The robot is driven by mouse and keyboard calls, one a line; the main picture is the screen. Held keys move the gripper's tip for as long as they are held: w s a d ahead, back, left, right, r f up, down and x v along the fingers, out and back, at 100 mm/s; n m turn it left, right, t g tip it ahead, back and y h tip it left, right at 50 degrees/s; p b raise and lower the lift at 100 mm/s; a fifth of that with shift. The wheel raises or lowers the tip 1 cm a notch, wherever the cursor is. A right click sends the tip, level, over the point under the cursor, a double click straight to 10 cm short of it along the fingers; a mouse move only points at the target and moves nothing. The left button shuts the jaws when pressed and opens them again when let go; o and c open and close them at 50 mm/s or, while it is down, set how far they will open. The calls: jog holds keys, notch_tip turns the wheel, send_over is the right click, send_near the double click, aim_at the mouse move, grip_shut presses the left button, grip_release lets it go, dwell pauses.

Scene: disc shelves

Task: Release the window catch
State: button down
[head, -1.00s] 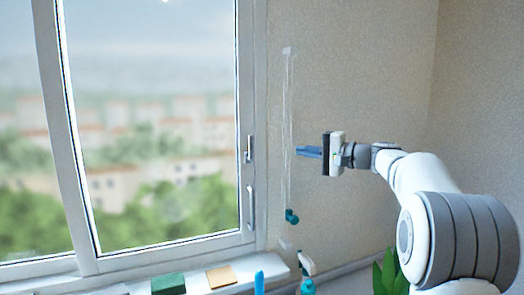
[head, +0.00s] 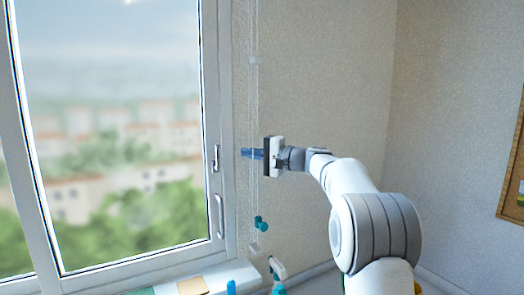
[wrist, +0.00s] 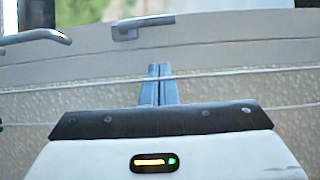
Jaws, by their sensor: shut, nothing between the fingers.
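The window catch, a small grey lever (head: 216,158), sits on the white right-hand frame of the window. In the wrist view a short grey lever (wrist: 143,22) lies just beyond my fingertips. A longer curved handle (head: 220,215) is below it on the same frame and shows at the left of the wrist view (wrist: 35,37). My gripper (head: 243,153) is shut and empty, its blue fingers pointing left at about the catch's height, with a gap between. The fingers also show in the wrist view (wrist: 160,70).
Thin blind cords (head: 254,110) hang beside the window and cross at my fingers; I cannot tell whether they touch. A teal cord end (head: 261,223) hangs below. The sill holds a tan block (head: 192,286) and a blue item (head: 231,287). A framed picture (head: 513,165) hangs at right.

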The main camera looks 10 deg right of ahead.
jog(key=a+p, duration=0.1)
jog(key=a, duration=0.4)
jog(key=shift+w+a, duration=0.15)
jog(key=shift+a, duration=0.2)
